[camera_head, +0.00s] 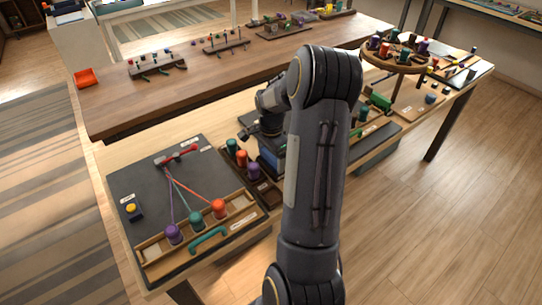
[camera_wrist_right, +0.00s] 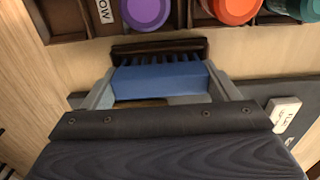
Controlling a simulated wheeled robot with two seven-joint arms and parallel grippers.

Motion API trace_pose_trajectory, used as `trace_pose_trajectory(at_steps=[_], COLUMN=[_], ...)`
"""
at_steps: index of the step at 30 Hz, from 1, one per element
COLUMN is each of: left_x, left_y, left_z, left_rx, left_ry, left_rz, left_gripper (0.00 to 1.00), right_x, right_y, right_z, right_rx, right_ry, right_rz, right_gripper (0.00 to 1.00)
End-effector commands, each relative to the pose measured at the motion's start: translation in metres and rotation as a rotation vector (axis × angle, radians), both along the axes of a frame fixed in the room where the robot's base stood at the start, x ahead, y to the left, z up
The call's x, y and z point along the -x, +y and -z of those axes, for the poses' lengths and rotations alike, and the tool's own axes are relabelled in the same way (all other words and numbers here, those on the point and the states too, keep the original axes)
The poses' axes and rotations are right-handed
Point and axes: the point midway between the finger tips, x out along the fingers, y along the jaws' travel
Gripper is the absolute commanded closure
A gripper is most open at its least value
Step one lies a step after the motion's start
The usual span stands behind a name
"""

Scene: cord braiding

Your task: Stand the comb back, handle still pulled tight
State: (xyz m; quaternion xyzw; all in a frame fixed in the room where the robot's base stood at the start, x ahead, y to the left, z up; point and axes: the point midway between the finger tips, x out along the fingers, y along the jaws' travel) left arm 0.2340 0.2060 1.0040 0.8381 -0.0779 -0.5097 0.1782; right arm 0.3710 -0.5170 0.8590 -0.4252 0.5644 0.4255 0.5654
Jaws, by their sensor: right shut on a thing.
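My right gripper (camera_wrist_right: 160,92) is shut on the blue comb (camera_wrist_right: 158,78), with one grey finger at each end of it. Dark teeth show past the blue part, against a dark brown bar (camera_wrist_right: 160,47); I cannot tell whether they touch it. In the head view my right arm hides most of this gripper. The work board (camera_head: 145,180) lies at left. Purple, teal and orange cords run straight from a red clamp (camera_head: 181,156) to a purple spool (camera_head: 173,234), teal spool (camera_head: 196,220) and orange spool (camera_head: 218,208). A teal handle (camera_head: 208,240) sits at the board's front. My left gripper is not in view.
A tray of spare spools (camera_head: 266,193) stands right of the board. A yellow button box (camera_head: 132,211) sits at the board's left. A round spool stand (camera_head: 394,62) is at the back right. A raised brown shelf (camera_head: 115,110) with several small racks runs behind.

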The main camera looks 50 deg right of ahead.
Motion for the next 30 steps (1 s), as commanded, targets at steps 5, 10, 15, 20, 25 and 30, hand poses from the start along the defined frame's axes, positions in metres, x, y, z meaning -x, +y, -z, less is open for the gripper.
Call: trace_pose_trajectory(at_steps=[5,10,15,20,25,30], left_x=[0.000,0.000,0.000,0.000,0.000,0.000], left_y=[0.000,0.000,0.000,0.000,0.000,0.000], left_z=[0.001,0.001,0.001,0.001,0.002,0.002], left_rx=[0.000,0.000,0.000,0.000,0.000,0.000], left_ry=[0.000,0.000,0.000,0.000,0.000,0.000], left_rz=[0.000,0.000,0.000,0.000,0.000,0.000], left_gripper=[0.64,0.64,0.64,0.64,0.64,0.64], right_x=[0.000,0.000,0.000,0.000,-0.001,-0.001], right_y=[0.000,0.000,0.000,0.000,-0.001,-0.001], right_z=[0.002,0.001,0.001,0.001,-0.011,-0.041], right_rx=[0.000,0.000,0.000,0.000,0.003,0.004], right_ry=[0.000,0.000,0.000,0.000,-0.003,-0.005], right_rz=[0.000,0.000,0.000,0.000,0.000,-0.001], right_gripper=[0.41,0.17,0.00,0.00,0.00,0.00])
